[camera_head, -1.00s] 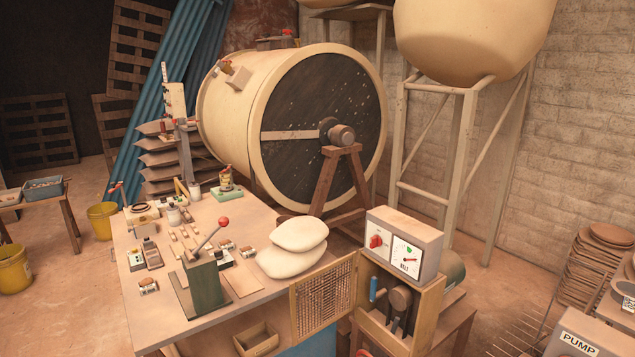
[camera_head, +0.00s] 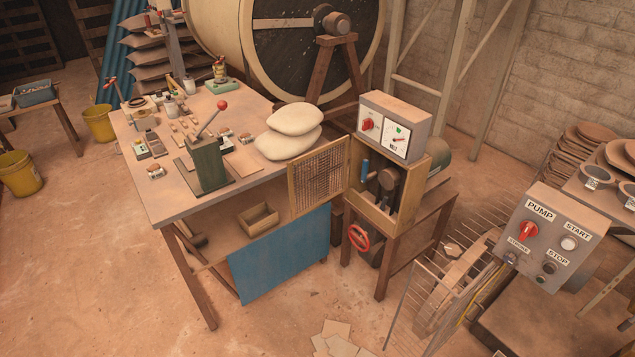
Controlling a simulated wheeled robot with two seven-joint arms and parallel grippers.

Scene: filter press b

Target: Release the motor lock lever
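No lever in view is labelled as the motor lock, so I cannot tell which one it is. A blue-handled lever (camera_head: 365,170) stands upright inside a small open wooden cabinet (camera_head: 410,212), beside dark round parts (camera_head: 386,180). A lever with a red ball knob (camera_head: 222,105) leans up to the right from a green block (camera_head: 207,163) on the workbench. A grey control box (camera_head: 405,138) with a red switch (camera_head: 368,124) and a white dial sits on the cabinet. Neither of my grippers is in view.
The cabinet's mesh door (camera_head: 318,180) hangs open to the left, near the workbench (camera_head: 165,205). A red handwheel (camera_head: 358,238) is below the cabinet. A pump panel (camera_head: 542,235) and a wire rack stand at right. The front floor is mostly clear.

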